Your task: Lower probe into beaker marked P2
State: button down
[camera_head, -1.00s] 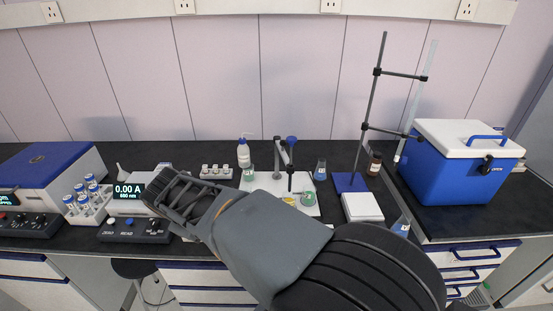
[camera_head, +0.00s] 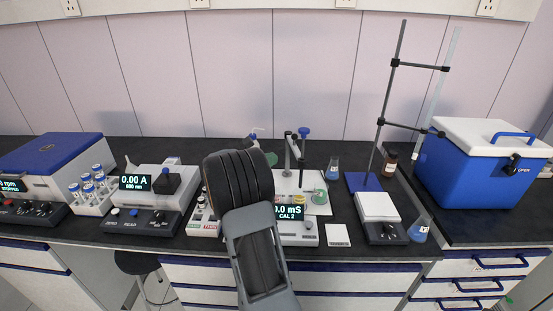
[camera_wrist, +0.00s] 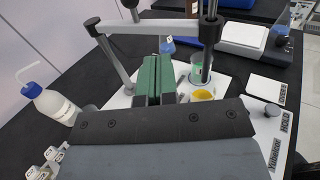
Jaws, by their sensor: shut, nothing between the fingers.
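My gripper (camera_wrist: 156,82) is shut and empty, its green-padded fingers over the white base plate in the wrist view. In the head view my own wrist hides most of it. A dark probe (camera_wrist: 208,55) hangs from a grey swing arm (camera_wrist: 150,26) on a post. Its lower end lines up with a beaker of green liquid (camera_wrist: 196,76); I cannot tell whether the tip is inside. A beaker of yellow liquid (camera_wrist: 203,95) stands nearer my fingers. The probe stand (camera_head: 288,155) also shows in the head view. No P2 mark is readable on either beaker.
A conductivity meter (camera_head: 289,212) reads "0.0 mS CAL 2". A wash bottle (camera_wrist: 50,105) stands left in the wrist view.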

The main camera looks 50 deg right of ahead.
aim_at(299, 151)
jog(key=p+x, duration=0.2)
jog(key=x, duration=1)
jog(key=shift+a, duration=0.1)
jog(key=shift+s+d+f+b, duration=0.15)
jog(key=shift+s+d+b, duration=0.2)
jog(key=shift+d, duration=0.3)
jog(key=shift+s+d, duration=0.1)
jog(key=shift+d, duration=0.1)
